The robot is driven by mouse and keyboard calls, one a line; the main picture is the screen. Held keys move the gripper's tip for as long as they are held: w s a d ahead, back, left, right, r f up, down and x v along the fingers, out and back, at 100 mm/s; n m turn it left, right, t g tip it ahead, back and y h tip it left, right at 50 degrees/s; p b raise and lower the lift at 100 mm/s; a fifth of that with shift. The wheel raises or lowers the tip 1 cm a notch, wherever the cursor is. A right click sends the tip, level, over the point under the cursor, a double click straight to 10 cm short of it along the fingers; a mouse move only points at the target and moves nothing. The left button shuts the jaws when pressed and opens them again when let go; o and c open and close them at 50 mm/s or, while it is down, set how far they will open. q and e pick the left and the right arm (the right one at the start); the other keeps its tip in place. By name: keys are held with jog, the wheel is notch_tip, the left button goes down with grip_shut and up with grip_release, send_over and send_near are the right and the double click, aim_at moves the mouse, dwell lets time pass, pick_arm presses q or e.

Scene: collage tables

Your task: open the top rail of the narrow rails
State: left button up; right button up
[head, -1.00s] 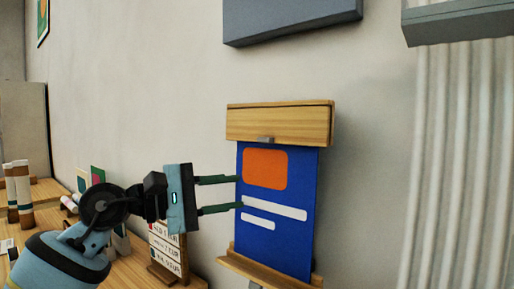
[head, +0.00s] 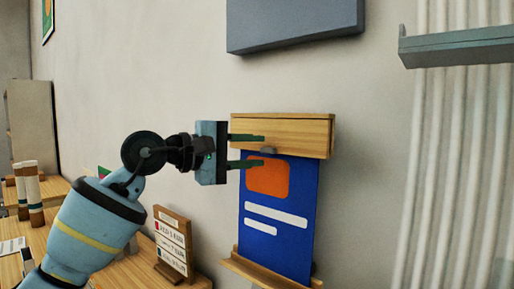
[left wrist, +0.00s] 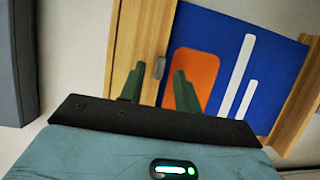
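The top rail (head: 300,135) is a wooden bar on the wall, with a small grey tab (head: 268,151) at its lower edge. A blue poster (head: 285,225) with an orange patch hangs below it, down to the bottom rail (head: 268,272). My left gripper (head: 264,151) is open and empty in front of the top rail, its two fingers above and below the tab's height. In the left wrist view the tab (left wrist: 159,68) shows between the green fingers, and the top rail (left wrist: 140,45) lies behind them. Contact cannot be told. My right gripper is not in view.
A grey box-shaped fixture (head: 295,22) is on the wall above the rail. Another grey ledge (head: 458,48) and a corrugated white panel (head: 450,170) are at right. A wooden table (head: 135,272) with a small sign (head: 172,243) and rolls (head: 33,190) stands at left.

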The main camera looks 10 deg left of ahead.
pick_arm(q)
jog(key=shift+x, duration=0.85)
jog(key=shift+c, duration=0.4)
grip_shut()
